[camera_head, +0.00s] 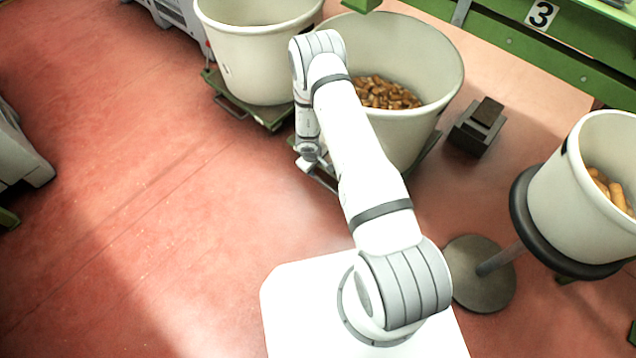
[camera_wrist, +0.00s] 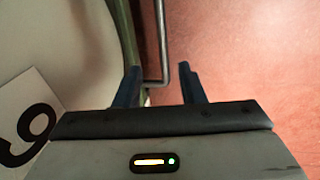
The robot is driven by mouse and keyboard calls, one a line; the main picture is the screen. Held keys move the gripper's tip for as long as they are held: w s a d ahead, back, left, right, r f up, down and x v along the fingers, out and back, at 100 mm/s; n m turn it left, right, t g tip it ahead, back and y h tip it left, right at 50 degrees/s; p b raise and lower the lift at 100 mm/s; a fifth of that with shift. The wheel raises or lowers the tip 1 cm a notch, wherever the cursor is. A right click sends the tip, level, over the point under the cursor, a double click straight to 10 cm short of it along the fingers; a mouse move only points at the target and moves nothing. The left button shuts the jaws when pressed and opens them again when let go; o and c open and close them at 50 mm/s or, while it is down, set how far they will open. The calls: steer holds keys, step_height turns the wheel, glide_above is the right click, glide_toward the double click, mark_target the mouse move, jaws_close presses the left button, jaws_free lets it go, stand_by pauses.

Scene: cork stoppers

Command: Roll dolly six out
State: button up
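A large cream tub (camera_head: 410,130) of brown corks (camera_head: 385,92) stands on a green dolly (camera_head: 432,146) behind my arm. In the wrist view, a white tub wall (camera_wrist: 45,45) carries a white label (camera_wrist: 25,125) with a black digit, a tilted 6 or 9. A green frame edge (camera_wrist: 128,40) runs beside it. A grey metal handle bar (camera_wrist: 162,45) bends in toward the frame. My gripper (camera_wrist: 158,80) is open, its dark fingers either side of the bar's bend. In the head view, my gripper (camera_head: 310,155) is low at the dolly's left side, its fingers unclear.
Another cream tub (camera_head: 258,55) on a green dolly stands close at the left. A dark block (camera_head: 478,127) lies to the right. A tub of corks (camera_head: 585,205) on a round-based stand (camera_head: 480,275) is at far right. Red floor (camera_head: 130,200) is open at the left.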

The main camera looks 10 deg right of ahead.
mark_target(320, 181)
steer(key=f+b, duration=0.1)
steer(key=f, duration=0.2)
steer(key=d+f+b, duration=0.1)
steer(key=f, duration=0.2)
steer(key=f+b, duration=0.1)
steer(key=f, duration=0.2)
steer(key=shift+d+f+b, duration=0.15)
steer(key=shift+d+b, duration=0.1)
steer(key=shift+b, duration=0.05)
steer(key=shift+c, duration=0.2)
jaws_close()
